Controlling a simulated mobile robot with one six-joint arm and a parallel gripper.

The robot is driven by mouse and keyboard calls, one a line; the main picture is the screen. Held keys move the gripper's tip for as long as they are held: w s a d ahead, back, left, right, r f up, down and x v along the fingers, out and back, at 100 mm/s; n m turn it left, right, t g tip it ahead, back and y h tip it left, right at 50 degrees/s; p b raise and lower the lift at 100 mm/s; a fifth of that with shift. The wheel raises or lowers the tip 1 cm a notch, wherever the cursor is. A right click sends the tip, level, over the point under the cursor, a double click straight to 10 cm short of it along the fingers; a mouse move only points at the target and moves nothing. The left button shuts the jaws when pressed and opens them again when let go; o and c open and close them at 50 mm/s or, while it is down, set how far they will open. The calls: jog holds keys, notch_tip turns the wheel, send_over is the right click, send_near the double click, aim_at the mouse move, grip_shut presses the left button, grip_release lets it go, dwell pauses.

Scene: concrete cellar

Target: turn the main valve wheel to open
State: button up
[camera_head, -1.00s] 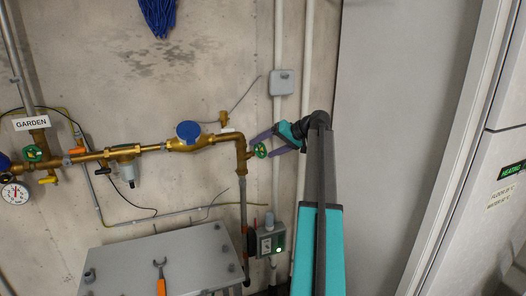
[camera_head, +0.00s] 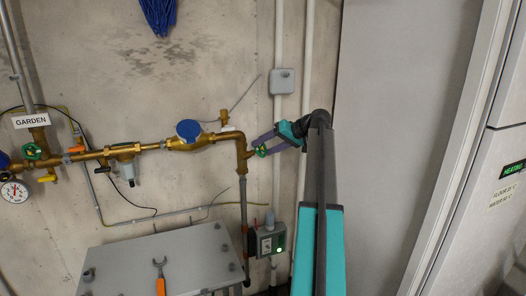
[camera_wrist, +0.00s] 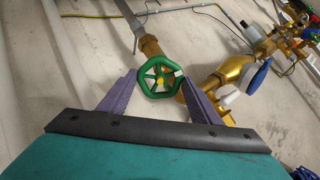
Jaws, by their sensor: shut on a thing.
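The main valve wheel is a small green handwheel (camera_head: 261,151) with a yellow centre, on the brass pipe at the right end of the pipe run. It also shows in the wrist view as a green wheel (camera_wrist: 159,77) with open spokes. My gripper (camera_head: 264,142) reaches it from the right in the head view. In the wrist view its purple fingers (camera_wrist: 160,92) stand on either side of the wheel, shut on its rim. The exact contact at the fingertips is partly hidden.
A brass water meter with a blue cap (camera_head: 189,130) is left of the wheel. A grey box with a green light (camera_head: 270,240) is below. A GARDEN sign (camera_head: 31,121) hangs left. A grey panel (camera_head: 395,130) stands right.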

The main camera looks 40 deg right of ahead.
jog(key=shift+f+n+b, duration=0.1)
jog(key=shift+n+b, duration=1.5)
jog(key=shift+b, duration=0.1)
jog(key=shift+n, duration=0.3)
jog(key=shift+n+b, duration=1.9)
jog(key=shift+b, duration=0.45)
jog(key=shift+n+b, duration=0.35)
jog(key=shift+n, duration=0.05)
jog(key=shift+n+b, duration=1.7)
jog(key=shift+b, duration=0.25)
jog(key=shift+n+b, duration=0.5)
jog(key=shift+n, duration=0.1)
jog(key=shift+n+b, duration=1.4)
jog(key=shift+b, duration=0.25)
jog(key=shift+n+b, duration=0.75)
jog(key=shift+n, duration=0.15)
